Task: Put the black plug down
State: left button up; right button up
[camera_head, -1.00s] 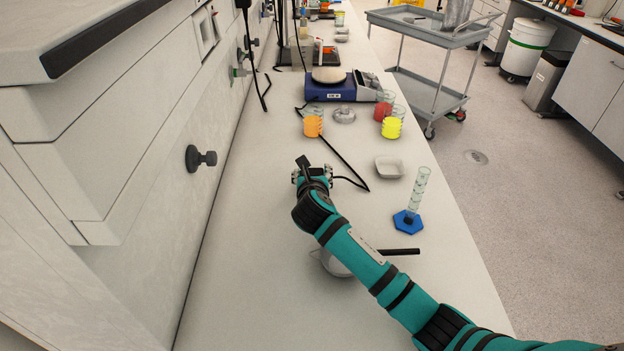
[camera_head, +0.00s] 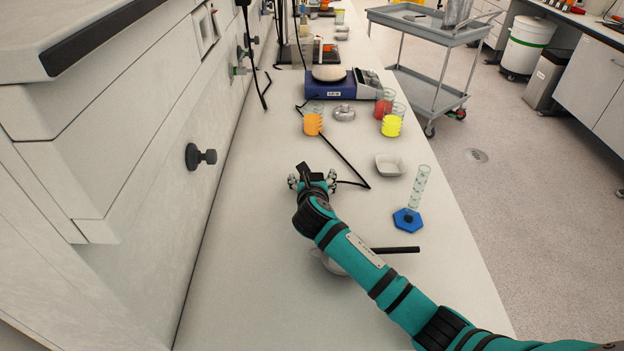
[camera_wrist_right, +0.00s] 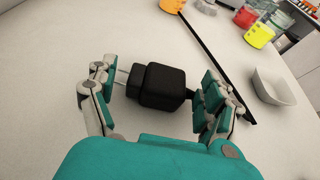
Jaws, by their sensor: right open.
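The black plug (camera_wrist_right: 160,87) shows in the right wrist view between the spread fingers of my right gripper (camera_wrist_right: 158,95). Its metal prongs point left, and it appears to lie on the white bench top (camera_wrist_right: 60,60). There is a clear gap to the left finger; the right finger is very close to it, and I cannot tell whether they touch. In the head view my right gripper (camera_head: 312,182) is open low over the bench, with the plug (camera_head: 303,169) partly showing at its far side. My left gripper is not in view.
A black cable (camera_head: 345,160) runs across the bench beside the gripper. A white dish (camera_head: 390,165), a cylinder on a blue base (camera_head: 407,221), orange (camera_head: 312,124) and yellow (camera_head: 391,126) beakers stand nearby. A pan's dark handle (camera_head: 396,250) shows behind my arm. The bench left of the gripper is clear.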

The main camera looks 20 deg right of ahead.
jog(key=shift+r, duration=0.15)
jog(key=shift+r, duration=0.25)
jog(key=v, duration=1.2)
jog(key=shift+f, duration=0.15)
